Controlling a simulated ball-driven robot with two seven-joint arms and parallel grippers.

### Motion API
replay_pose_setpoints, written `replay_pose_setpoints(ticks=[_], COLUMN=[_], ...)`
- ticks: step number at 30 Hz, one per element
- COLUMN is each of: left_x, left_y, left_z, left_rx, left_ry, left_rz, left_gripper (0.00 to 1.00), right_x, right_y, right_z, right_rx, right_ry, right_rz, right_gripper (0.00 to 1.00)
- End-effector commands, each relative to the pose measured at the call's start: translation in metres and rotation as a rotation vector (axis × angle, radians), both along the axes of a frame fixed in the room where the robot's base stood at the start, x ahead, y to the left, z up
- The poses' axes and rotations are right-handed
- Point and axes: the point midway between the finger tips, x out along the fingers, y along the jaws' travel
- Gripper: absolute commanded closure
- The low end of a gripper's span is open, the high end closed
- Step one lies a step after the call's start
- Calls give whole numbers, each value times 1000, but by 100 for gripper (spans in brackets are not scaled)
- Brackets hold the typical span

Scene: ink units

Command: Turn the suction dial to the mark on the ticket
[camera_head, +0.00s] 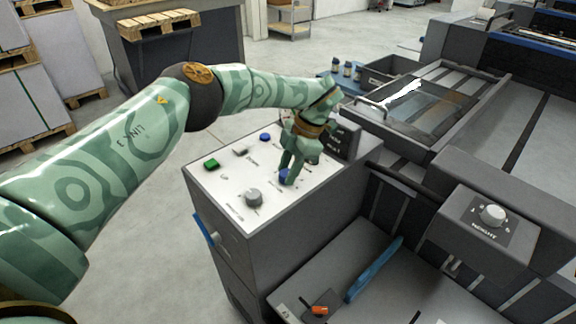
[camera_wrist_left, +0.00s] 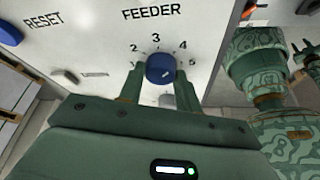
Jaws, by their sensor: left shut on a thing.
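My left gripper (camera_head: 288,178) reaches down onto the sloped white control panel (camera_head: 225,182). It is shut on a blue dial (camera_head: 285,176), one finger on each side. In the left wrist view the blue dial (camera_wrist_left: 161,68) sits under the word FEEDER, with numbers from 2 to 5 readable around it. It has a small pale mark on its face; the exact number it points at is unclear. A grey knob (camera_head: 254,197) stands nearer on the same panel, its label too small to read. I cannot make out a ticket or a SUCTION label.
Green (camera_head: 211,164), white (camera_head: 240,151) and blue (camera_head: 265,137) buttons line the panel's left side. A dark box with small text (camera_head: 343,141) stands behind the gripper. Another grey dial (camera_head: 493,214) is on the right housing. A blue bar (camera_head: 374,269) lies on the lower surface.

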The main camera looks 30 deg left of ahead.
Motion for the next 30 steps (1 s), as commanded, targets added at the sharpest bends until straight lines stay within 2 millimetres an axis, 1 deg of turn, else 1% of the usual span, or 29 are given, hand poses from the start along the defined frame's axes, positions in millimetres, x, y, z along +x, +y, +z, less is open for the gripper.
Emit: replay_pose_setpoints(ticks=[6,17,18,20,27,30], left_x=[0,0,0,0,0,1], left_y=[0,0,0,0,0,-1], left_z=[0,0,0,0,0,3], left_rx=[0,0,0,1,0,0], left_ry=[-1,-1,-1,0,0,0], left_rz=[-33,-35,-35,-35,-34,-33], left_gripper=[89,89,61,45,45,45], right_x=[1,1,1,1,1,1], right_y=[0,0,-1,-1,-1,-1], right_z=[2,2,2,2,2,2], right_rx=[-1,-1,-1,-1,-1,-1], right_ry=[-1,-1,-1,-1,-1,-1], right_rz=[0,0,0,0,0,0], right_gripper=[64,64,64,64,64,64])
